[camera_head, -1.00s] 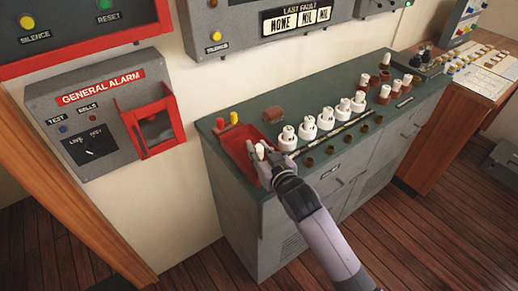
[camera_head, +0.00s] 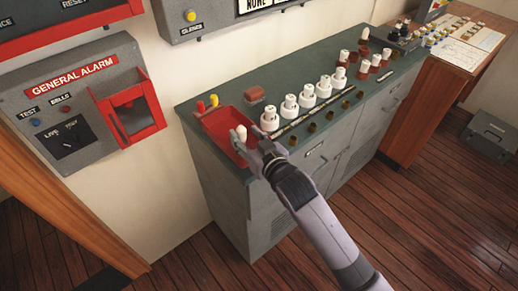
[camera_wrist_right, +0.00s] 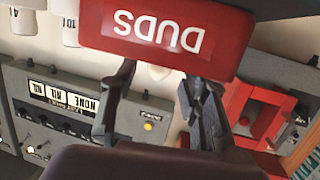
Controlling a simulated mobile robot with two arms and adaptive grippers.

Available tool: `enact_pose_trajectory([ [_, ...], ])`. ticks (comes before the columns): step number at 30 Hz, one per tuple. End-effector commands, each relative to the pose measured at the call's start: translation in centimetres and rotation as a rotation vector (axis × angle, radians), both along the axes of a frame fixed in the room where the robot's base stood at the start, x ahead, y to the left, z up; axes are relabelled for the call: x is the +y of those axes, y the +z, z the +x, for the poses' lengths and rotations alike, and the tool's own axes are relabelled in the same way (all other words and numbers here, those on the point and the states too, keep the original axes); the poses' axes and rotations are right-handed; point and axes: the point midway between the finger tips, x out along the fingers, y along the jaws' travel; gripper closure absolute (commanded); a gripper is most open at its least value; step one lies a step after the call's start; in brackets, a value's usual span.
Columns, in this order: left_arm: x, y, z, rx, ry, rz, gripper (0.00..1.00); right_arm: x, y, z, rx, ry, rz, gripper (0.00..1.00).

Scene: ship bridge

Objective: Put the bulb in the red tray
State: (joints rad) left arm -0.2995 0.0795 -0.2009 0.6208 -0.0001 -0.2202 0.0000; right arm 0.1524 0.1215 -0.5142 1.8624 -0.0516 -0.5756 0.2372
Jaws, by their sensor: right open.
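The pale bulb (camera_head: 241,132) stands out in the red tray (camera_head: 211,127) at the near left end of the green cabinet top. My right gripper (camera_head: 259,146) is beside the tray's right edge, apart from the bulb. Its two fingers (camera_wrist_right: 155,95) are spread with nothing between them. The bulb's lower part is hidden. My left gripper is not in view.
A row of white lamp holders (camera_head: 290,107) runs along the cabinet top right of the tray, with darker sockets (camera_head: 313,128) in front. Red and yellow pegs (camera_head: 214,100) stand behind the tray. The general alarm box (camera_head: 80,95) is on the wall at left.

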Motion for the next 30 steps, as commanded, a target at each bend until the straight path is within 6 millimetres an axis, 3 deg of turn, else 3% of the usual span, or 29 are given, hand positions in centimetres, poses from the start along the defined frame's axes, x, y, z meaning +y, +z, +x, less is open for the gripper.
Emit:
enact_pose_trajectory([
  [6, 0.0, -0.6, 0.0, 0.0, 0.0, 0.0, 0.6, -1.9, 0.7, -4.2, 0.001, 0.0, 0.0, 0.58],
  [12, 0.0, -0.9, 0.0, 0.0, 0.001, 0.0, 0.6, -3.1, 1.3, -6.7, 0.001, 0.0, 0.0, 0.58],
  [30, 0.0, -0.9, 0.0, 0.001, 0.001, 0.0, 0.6, -3.5, 1.7, -7.4, 0.0, 0.0, 0.0, 0.58],
])
